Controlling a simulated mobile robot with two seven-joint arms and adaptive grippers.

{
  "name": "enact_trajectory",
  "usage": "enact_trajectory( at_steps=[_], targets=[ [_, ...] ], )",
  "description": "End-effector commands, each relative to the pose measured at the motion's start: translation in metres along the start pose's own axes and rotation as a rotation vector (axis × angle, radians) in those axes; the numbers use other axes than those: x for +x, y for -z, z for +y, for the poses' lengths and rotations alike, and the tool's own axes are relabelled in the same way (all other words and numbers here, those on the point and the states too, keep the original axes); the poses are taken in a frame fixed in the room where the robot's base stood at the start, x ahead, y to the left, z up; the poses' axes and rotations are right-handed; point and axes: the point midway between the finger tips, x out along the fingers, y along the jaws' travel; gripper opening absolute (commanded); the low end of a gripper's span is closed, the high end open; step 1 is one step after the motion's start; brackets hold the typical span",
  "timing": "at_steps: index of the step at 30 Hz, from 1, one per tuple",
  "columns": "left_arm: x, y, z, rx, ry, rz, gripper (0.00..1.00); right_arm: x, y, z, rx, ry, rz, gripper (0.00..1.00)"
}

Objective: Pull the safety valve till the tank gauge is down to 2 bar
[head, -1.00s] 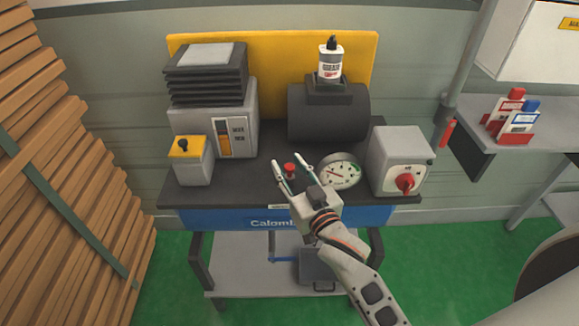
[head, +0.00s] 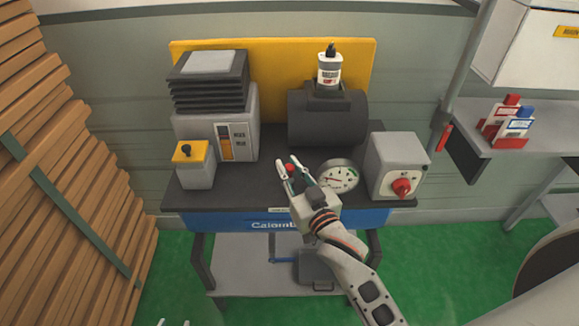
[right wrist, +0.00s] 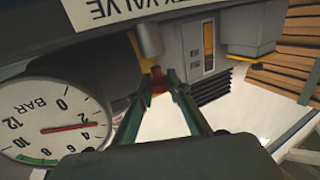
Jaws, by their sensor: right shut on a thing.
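My right gripper (head: 293,172) is shut on the red knob (head: 289,168) of the safety valve, at the front of the dark bench top. In the right wrist view its fingertips (right wrist: 160,85) close around the red knob (right wrist: 158,78) below a grey cylindrical stem. The round white gauge (head: 338,176) stands just right of the gripper. In the right wrist view the gauge (right wrist: 45,118) appears rotated, with its red needle tip close to the 2 mark. Two pale tips of my left gripper (head: 173,322) show apart at the bottom edge of the head view, empty.
A grey box with a red rotary switch (head: 401,187) stands right of the gauge. A dark tank (head: 327,122) with a bottle on top is behind. A grey unit (head: 215,110) and a yellow-topped box (head: 193,165) stand left. Wooden slats are at far left.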

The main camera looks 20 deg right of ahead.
Motion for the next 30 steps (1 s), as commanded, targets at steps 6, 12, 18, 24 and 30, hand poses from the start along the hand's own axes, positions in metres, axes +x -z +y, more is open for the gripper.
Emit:
enact_trajectory(
  at_steps=[6, 12, 18, 24, 30],
  targets=[
    [0.001, -0.004, 0.001, 0.0, -0.001, -0.007, 0.34, 0.0, 0.002, 0.0, 0.0, 0.0, 0.003, 0.34],
    [0.0, -0.005, 0.0, 0.004, -0.001, -0.009, 0.34, 0.0, 0.001, 0.0, 0.0, 0.0, 0.002, 0.34],
    [0.0, -0.004, 0.0, 0.003, -0.001, -0.007, 0.34, -0.015, 0.0, 0.0, 0.0, 0.0, 0.0, 0.34],
    [0.0, -0.004, 0.0, 0.001, -0.001, -0.006, 0.34, -0.052, -0.001, 0.0, 0.001, 0.0, -0.002, 0.34],
    [0.0, -0.003, 0.001, 0.001, -0.001, -0.006, 0.34, -0.088, 0.0, 0.0, 0.003, 0.0, 0.0, 0.34]
  ],
)
